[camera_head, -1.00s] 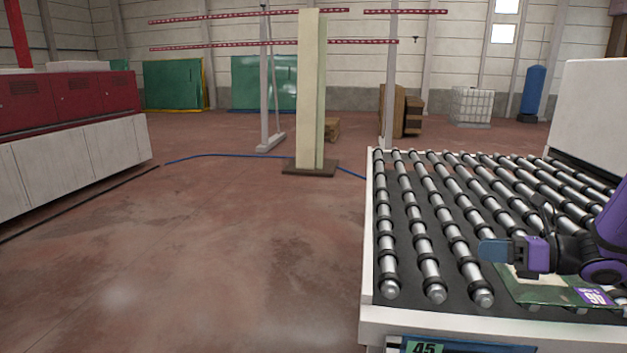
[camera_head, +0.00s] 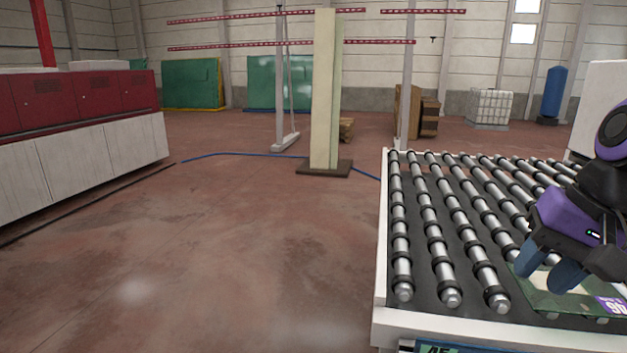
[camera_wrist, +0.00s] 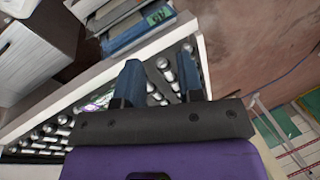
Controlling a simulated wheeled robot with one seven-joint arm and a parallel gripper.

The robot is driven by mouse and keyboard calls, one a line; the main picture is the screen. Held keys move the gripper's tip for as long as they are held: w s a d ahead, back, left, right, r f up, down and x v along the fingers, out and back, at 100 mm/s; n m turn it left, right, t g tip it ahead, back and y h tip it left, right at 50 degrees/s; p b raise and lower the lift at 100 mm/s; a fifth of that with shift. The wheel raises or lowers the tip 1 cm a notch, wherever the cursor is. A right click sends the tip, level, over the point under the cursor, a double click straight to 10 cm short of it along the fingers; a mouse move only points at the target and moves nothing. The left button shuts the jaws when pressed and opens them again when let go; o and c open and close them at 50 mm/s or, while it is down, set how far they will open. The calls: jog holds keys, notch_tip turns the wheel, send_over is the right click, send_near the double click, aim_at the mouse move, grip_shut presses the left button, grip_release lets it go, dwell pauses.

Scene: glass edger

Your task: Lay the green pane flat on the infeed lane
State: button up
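The green pane (camera_head: 540,299), a thin see-through sheet with a purple label (camera_head: 611,306), lies flat on the rollers near the front edge of the infeed lane (camera_head: 470,327). Its right part runs out of the head view. My gripper (camera_head: 551,279) is above the pane's left part, blue fingers pointing down and hiding some of it. In the wrist view my gripper (camera_wrist: 157,85) has its fingers well apart, with only rollers seen between them. A bit of the pane with its label (camera_wrist: 98,101) shows left of the fingers there.
A green-lit number sign (camera_head: 440,349) is on the lane's front, also in the wrist view (camera_wrist: 159,16). A pale post (camera_head: 325,95) on a dark base stands behind. A red and white machine (camera_head: 75,130) is at left. The floor between is clear.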

jog(key=s+r+n+t+h, duration=0.1)
jog(key=s+d+r+n+t, duration=0.1)
jog(key=n, duration=0.1)
jog(key=s+r+n+h, duration=0.1)
jog(key=shift+d+r+n+t+h, duration=0.3)
jog(key=shift+r+t, duration=0.05)
jog(key=shift+t, duration=0.05)
jog(key=shift+d+r, duration=0.1)
jog(key=shift+r, duration=0.05)
jog(key=shift+c, duration=1.1)
jog(key=shift+r+n, duration=0.1)
jog(key=shift+n, duration=0.2)
grip_shut()
